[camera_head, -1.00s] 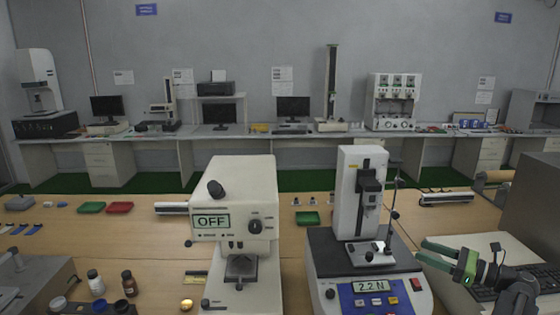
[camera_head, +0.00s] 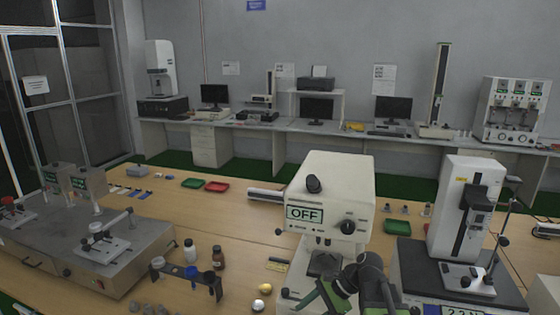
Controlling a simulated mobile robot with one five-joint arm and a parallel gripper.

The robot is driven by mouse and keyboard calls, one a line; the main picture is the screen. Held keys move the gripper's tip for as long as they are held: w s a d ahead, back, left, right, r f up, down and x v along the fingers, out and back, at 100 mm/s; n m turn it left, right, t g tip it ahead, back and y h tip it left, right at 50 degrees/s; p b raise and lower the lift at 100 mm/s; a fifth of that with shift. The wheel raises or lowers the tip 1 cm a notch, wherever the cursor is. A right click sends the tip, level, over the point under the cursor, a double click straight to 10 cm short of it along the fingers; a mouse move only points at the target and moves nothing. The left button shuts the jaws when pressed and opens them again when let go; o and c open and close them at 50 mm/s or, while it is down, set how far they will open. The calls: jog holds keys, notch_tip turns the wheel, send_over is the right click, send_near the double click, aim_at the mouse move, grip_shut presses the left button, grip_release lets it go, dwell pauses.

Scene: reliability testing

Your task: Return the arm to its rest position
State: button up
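My gripper (camera_head: 350,293) shows at the bottom of the head view, right of the middle. It has dark joints and green parts, and its lower end is cut off by the frame edge. It is in front of the lower part of the white tester reading OFF (camera_head: 330,195). I see nothing held in it, but its fingertips are not clear enough to show whether it is open or shut.
The wooden bench (camera_head: 235,235) carries a force tester (camera_head: 465,215) at right and a grey metal unit (camera_head: 110,250) at left. Small bottles (camera_head: 218,258), a rack (camera_head: 188,278) and red (camera_head: 217,187) and green (camera_head: 191,183) trays stand between. A back bench (camera_head: 240,130) lines the wall.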

jog(key=s+f+n+h, duration=0.3)
jog(key=f+n+h, duration=0.1)
jog(key=n, duration=0.1)
jog(key=d+f+n+h, duration=0.1)
jog(key=d+n+h, duration=0.3)
jog(key=d+n, duration=0.3)
jog(key=shift+d+f+n, duration=0.3)
jog(key=shift+d+f, duration=0.05)
jog(key=shift+d, duration=0.25)
jog(key=shift+s+a, duration=0.1)
dwell(2.0)
